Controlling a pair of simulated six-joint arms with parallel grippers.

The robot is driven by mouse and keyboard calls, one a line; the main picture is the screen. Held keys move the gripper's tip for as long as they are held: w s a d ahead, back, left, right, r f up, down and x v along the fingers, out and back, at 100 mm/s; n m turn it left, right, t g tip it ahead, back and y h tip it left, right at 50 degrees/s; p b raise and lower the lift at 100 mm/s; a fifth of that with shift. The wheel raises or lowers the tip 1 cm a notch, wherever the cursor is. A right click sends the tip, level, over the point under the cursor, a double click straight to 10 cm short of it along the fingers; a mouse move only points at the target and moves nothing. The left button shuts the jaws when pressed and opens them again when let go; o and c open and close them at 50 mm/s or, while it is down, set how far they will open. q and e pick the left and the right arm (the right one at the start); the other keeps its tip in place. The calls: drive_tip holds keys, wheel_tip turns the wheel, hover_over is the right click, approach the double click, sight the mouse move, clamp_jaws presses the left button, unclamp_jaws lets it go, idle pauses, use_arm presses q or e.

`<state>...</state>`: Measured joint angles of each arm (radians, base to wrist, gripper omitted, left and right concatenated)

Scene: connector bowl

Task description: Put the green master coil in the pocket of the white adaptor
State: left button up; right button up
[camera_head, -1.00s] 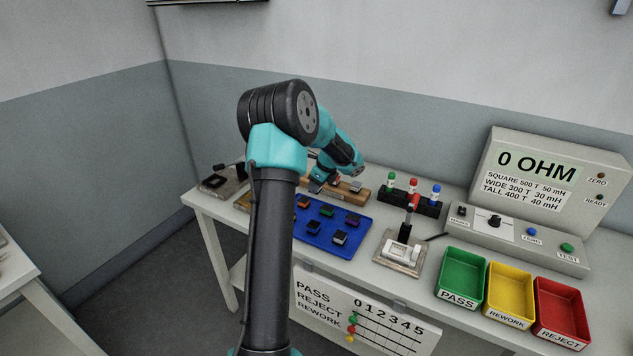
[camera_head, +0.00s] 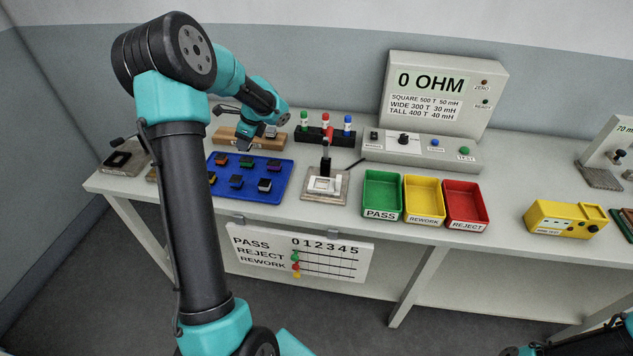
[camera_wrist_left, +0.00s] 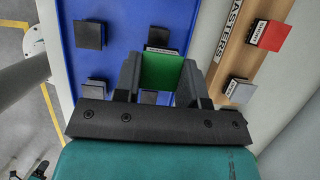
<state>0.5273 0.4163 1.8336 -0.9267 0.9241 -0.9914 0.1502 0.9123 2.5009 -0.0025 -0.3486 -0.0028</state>
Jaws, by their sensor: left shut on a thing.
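The green master coil (camera_wrist_left: 161,72) shows in the left wrist view as a green square between the fingers of my left gripper (camera_wrist_left: 160,82). The gripper is shut on it, over the bench beside the wooden masters rack (camera_wrist_left: 225,58). In the head view, my left gripper is small and partly hidden by its wrist near the rack (camera_head: 225,138), and I cannot make out the green coil there. The white adaptor (camera_head: 322,185) sits on a small plate with a red-handled clamp, right of the blue tray. Its pocket is too small to make out. My right gripper is not in view.
The blue tray (camera_head: 247,193) holds several dark coils. A red master (camera_wrist_left: 272,36) and a grey one (camera_wrist_left: 241,91) are on the rack. Behind the adaptor is a block with coloured plugs (camera_head: 306,135). Green, yellow and red bins (camera_head: 382,194) stand to its right.

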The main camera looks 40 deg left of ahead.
use_arm(q)
drive_tip(key=d+r, duration=0.2)
drive_tip(key=d, duration=1.8)
drive_tip(key=s+d, duration=0.6)
drive_tip(key=d, duration=0.6)
drive_tip(key=shift+d+r, duration=0.35)
drive_tip(key=shift+w, duration=0.1)
hover_over(318, 185)
drive_tip(key=s+d, duration=0.2)
drive_tip(key=d, duration=0.1)
wheel_tip(318, 185, down, 6)
drive_tip(key=shift+r, duration=0.15)
drive_tip(key=shift+w+a+f, duration=0.4)
drive_tip(key=shift+w+f, duration=0.2)
drive_tip(key=shift+w, duration=0.1)
drive_tip(key=shift+w+a+f, duration=0.35)
drive_tip(key=shift+w+f, duration=0.25)
drive_tip(key=shift+w, duration=0.1)
drive_tip(key=shift+f, duration=0.1)
